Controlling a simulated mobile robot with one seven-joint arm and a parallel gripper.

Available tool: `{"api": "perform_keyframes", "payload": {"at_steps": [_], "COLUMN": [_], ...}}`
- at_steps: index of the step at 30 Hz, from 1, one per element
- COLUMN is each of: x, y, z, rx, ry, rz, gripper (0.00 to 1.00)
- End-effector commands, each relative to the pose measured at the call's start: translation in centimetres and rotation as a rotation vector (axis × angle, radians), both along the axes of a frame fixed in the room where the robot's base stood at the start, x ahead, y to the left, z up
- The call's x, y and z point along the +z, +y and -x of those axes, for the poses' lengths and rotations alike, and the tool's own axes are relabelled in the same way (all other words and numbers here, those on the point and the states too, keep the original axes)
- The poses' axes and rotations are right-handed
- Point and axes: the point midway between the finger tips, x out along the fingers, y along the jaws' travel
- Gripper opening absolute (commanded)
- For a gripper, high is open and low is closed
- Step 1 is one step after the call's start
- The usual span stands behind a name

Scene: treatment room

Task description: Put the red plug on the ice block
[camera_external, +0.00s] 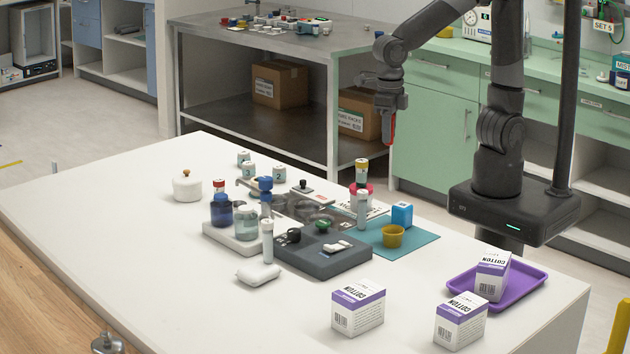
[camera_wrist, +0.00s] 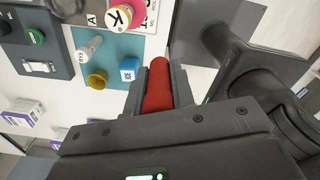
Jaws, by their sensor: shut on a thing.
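My gripper (camera_wrist: 160,88) is shut on the red plug (camera_wrist: 158,86), whose rounded red end shows between the fingers in the wrist view. In the external view my gripper (camera_external: 389,122) hangs above and beyond the far edge of the white table, with the red plug (camera_external: 393,127) partly showing. A small blue block (camera_external: 402,215), which looks like the ice block, stands on the teal mat (camera_external: 425,243). It also shows in the wrist view (camera_wrist: 129,68) with white marking too small to read. The red plug is apart from the block.
A yellow cup (camera_external: 392,236) and a grey-white bottle (camera_external: 363,209) stand close to the blue block. Cotton boxes (camera_external: 357,306) and a purple tray (camera_external: 530,284) are nearer the front right.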

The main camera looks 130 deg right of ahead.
Motion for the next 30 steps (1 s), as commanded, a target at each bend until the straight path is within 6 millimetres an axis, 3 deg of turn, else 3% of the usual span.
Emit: {"api": "perform_keyframes", "payload": {"at_steps": [7, 18, 26, 30], "x": [-1.1, -6.0, -7.5, -9.7], "y": [2.6, 9.2, 10.8, 10.8], "z": [-0.3, -4.9, -6.1, -6.1], "rx": [0.068, 0.066, 0.06, 0.059], "ry": [0.004, 0.003, 0.002, 0.004], "rz": [0.001, 0.0, 0.0, 0.0], "gripper": [0.02, 0.02, 0.02, 0.02]}}
